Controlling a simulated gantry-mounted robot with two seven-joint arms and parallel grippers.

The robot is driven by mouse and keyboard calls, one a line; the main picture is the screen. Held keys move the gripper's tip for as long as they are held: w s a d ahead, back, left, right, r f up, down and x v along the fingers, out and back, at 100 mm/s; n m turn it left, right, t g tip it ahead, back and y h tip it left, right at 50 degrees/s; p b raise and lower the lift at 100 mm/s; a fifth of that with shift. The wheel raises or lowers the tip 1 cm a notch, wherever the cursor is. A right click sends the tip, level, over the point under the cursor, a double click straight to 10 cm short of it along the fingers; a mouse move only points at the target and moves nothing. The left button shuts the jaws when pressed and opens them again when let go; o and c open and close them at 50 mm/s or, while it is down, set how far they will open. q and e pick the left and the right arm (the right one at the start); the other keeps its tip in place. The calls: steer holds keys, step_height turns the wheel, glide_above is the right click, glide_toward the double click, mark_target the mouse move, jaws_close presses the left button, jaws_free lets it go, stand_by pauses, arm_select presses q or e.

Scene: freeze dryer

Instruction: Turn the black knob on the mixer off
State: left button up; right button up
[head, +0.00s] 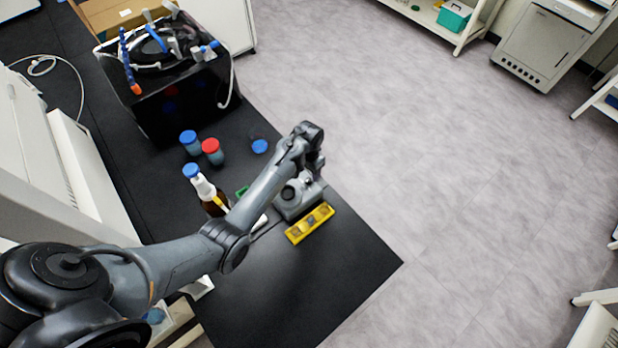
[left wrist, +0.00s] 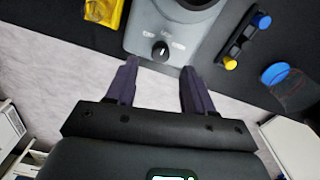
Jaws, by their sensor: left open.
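The mixer (head: 297,203) is a small grey machine on the black bench, near its right edge. In the left wrist view the mixer (left wrist: 150,22) is at the top centre, and its black knob (left wrist: 160,51) sits on the front face between two small white markings. A pale mark shows on the knob. My left gripper (left wrist: 159,64) is open and empty, with its two dark fingers pointing at the front face, one on each side of the knob and apart from it. In the head view my left arm reaches over the bench to the mixer and hides part of it. The right gripper is not in view.
A yellow rack (head: 310,224) stands close beside the mixer. A brown bottle with a blue cap (head: 191,171), a red-capped jar (head: 211,146) and blue-capped jars (head: 189,137) stand farther left. A black freeze dryer (head: 180,95) is at the back. The bench front is clear.

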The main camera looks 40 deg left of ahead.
mark_target(309, 179)
arm_select(q)
steer(key=shift+f, duration=2.7)
jaws_close()
